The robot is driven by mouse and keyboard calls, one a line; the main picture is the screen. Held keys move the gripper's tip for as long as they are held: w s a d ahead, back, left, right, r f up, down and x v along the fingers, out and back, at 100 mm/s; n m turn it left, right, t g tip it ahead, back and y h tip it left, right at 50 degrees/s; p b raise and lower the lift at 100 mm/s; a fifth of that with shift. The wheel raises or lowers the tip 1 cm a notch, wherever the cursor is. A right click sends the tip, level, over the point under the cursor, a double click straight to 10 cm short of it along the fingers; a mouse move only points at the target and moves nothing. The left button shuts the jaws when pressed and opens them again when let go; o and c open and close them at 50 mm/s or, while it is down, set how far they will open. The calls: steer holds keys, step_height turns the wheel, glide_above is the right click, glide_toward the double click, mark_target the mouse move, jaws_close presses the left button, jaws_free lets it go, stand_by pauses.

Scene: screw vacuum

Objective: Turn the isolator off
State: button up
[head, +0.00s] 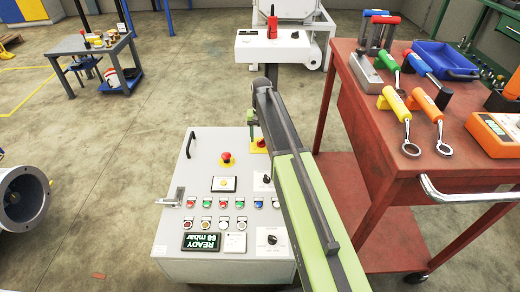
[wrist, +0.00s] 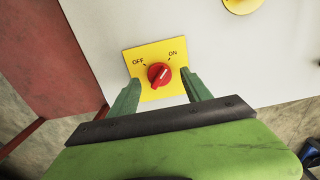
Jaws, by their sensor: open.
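The isolator is a red rotary knob (wrist: 160,75) on a yellow plate marked OFF at left and ON at right, in the wrist view. Its pale pointer line leans up and right, toward ON. My gripper (wrist: 162,82) is open, with one green finger on each side of the knob. I cannot tell whether either finger touches it. In the head view the knob (head: 260,143) and part of its plate show at the back right of the grey panel, partly hidden by my arm.
The grey control panel (head: 172,245) carries a red emergency stop (head: 226,158), several buttons, a display reading READY 68 mbar, and black selector switches. A red tool cart (head: 360,130) with wrenches stands close on the right. The floor to the left is mostly clear.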

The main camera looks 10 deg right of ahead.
steer(key=shift+f, duration=0.8)
steer(key=shift+r, duration=0.1)
